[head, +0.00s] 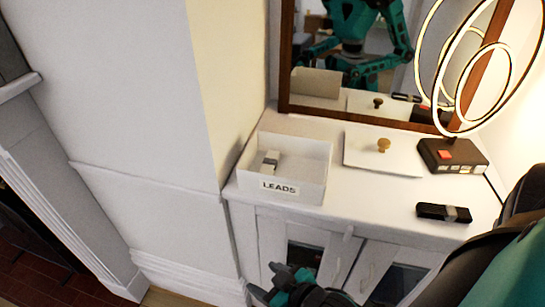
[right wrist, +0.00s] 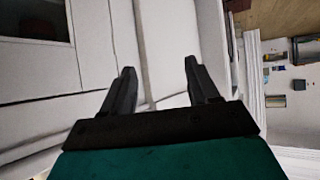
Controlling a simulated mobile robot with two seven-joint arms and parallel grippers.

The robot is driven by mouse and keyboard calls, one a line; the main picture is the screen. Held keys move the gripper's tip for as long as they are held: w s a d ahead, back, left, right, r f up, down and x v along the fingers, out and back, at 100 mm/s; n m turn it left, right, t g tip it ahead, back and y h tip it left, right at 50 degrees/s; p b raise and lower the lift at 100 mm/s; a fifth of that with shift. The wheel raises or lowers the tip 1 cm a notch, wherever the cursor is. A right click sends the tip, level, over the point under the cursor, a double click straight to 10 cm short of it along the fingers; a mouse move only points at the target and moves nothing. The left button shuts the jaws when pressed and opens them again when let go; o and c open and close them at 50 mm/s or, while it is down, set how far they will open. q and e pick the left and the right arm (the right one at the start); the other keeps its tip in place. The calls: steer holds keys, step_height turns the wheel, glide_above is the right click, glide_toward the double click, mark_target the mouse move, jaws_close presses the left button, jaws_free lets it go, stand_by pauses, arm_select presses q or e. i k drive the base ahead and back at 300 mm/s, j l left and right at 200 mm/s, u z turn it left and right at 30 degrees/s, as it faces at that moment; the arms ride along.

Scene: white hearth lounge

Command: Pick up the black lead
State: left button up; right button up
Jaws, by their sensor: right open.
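The black lead (head: 443,213) is a dark bundle with a grey band. It lies on the white cabinet top near the front right edge in the head view. My right gripper (head: 262,282) is low in front of the cabinet, below the top and well to the left of the black lead. In the right wrist view its two fingers (right wrist: 160,78) are apart with nothing between them. The black lead does not show in the right wrist view. My left gripper is not in view.
A white open box labelled LEADS (head: 312,190) holds a pale lead with a grey band (head: 270,161). A white lid with a wooden knob (head: 384,145) lies beside it. A dark-based ring lamp (head: 450,155) stands behind the black lead. A wood-framed mirror (head: 350,108) stands behind.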

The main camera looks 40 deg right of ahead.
mark_target(447, 212)
steer(key=z, duration=2.45)
